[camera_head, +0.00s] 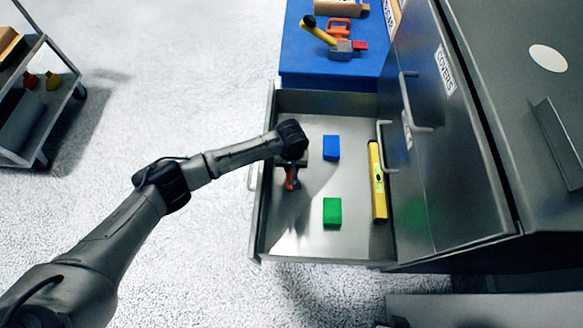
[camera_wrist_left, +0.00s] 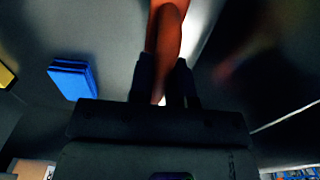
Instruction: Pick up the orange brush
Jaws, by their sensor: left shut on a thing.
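The orange brush (camera_head: 291,178) is at the left side of the open metal drawer (camera_head: 330,103), mostly hidden under my left gripper in the head view. In the left wrist view the orange brush (camera_wrist_left: 168,30) runs up from between the fingers. My left gripper (camera_head: 291,168) points down into the drawer, and in the left wrist view the gripper (camera_wrist_left: 165,85) is shut on the brush. I cannot tell whether the brush touches the drawer floor. My right gripper is not in view.
The drawer also holds a blue block (camera_head: 331,147), a green block (camera_head: 332,211) and a yellow level (camera_head: 377,182). The grey cabinet (camera_head: 470,150) stands right of it. A blue surface with tools (camera_head: 310,62) lies behind. A cart (camera_head: 50,110) stands far left.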

